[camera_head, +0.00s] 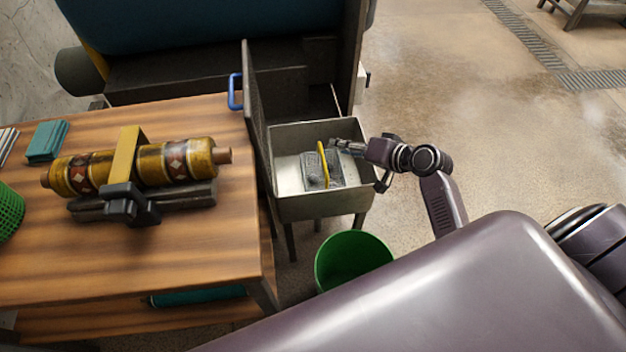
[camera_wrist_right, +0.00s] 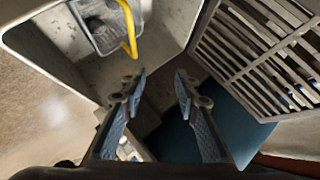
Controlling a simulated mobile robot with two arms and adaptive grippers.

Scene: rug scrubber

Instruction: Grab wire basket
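A wire basket (camera_head: 312,172) with a yellow handle (camera_head: 323,160) sits inside a grey sink (camera_head: 320,208). In the right wrist view, the basket (camera_wrist_right: 100,28) is at the top left, partly cut off, with its yellow handle (camera_wrist_right: 130,30) sticking out toward the fingers. My right gripper (camera_head: 343,145) reaches in over the sink from the right, close to the handle. In the right wrist view, the gripper (camera_wrist_right: 158,86) has its fingers apart with nothing between them, and the handle is beyond the tips. My left gripper is not in view.
An open grey door (camera_head: 255,118) with a blue handle (camera_head: 235,91) stands left of the sink. A wooden table (camera_head: 225,245) holds a rolled rug (camera_head: 160,163) in a clamp. A green bucket (camera_head: 352,258) stands below the sink.

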